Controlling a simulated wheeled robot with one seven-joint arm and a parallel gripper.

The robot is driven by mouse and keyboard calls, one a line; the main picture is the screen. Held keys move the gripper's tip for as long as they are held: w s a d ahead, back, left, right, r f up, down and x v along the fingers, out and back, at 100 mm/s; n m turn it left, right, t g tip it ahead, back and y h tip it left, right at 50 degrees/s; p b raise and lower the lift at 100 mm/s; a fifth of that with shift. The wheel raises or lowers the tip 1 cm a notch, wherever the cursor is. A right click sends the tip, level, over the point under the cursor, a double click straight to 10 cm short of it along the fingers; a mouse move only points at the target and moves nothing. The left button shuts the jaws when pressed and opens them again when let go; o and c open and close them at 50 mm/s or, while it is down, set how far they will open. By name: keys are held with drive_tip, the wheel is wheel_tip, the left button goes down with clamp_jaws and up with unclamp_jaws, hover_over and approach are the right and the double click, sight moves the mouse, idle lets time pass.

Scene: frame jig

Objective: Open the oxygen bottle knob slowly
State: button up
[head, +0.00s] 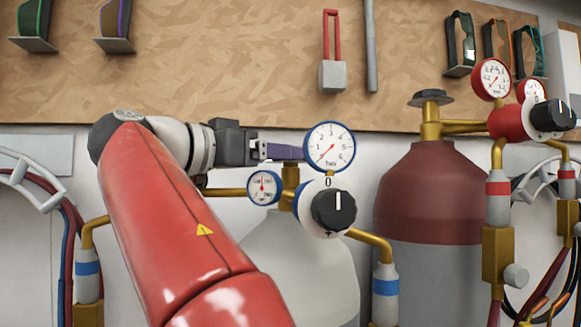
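The oxygen bottle (300,262) is pale, with blue-rimmed gauges, and stands in the lower middle of the head view. Its brass valve stem (290,174) rises behind the small gauge. The top knob of this bottle is not clearly visible; a flat purple-grey piece at the stem's top may be the knob or a finger. My gripper (284,153) reaches in from the left, level with the top of the stem. Its fingertips overlap that piece, so I cannot tell whether they are open, shut or touching the knob.
A black regulator dial (334,209) and large gauge (330,147) sit close right of the stem. A red-topped bottle (428,195) with a dark top knob (431,97) stands to the right. A wooden tool board (220,65) is behind.

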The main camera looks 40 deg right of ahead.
sight(292, 161)
drive_tip(key=d, duration=0.5)
drive_tip(key=shift+r, duration=0.1)
drive_tip(key=c, duration=1)
drive_tip(key=shift+s+f+n+t+b, duration=0.15)
drive_tip(key=shift+f+n+t+b, duration=0.1)
drive_tip(key=shift+n+t+b, duration=0.7)
drive_tip(key=shift+n+t, duration=0.25)
drive_tip(key=shift+t, duration=0.7)
drive_tip(key=shift+r+n+t+y+b, duration=0.2)
drive_tip(key=shift+n+t+y+b, duration=0.5)
drive_tip(key=shift+n+t, duration=0.65)
drive_tip(key=shift+m+t, duration=0.25)
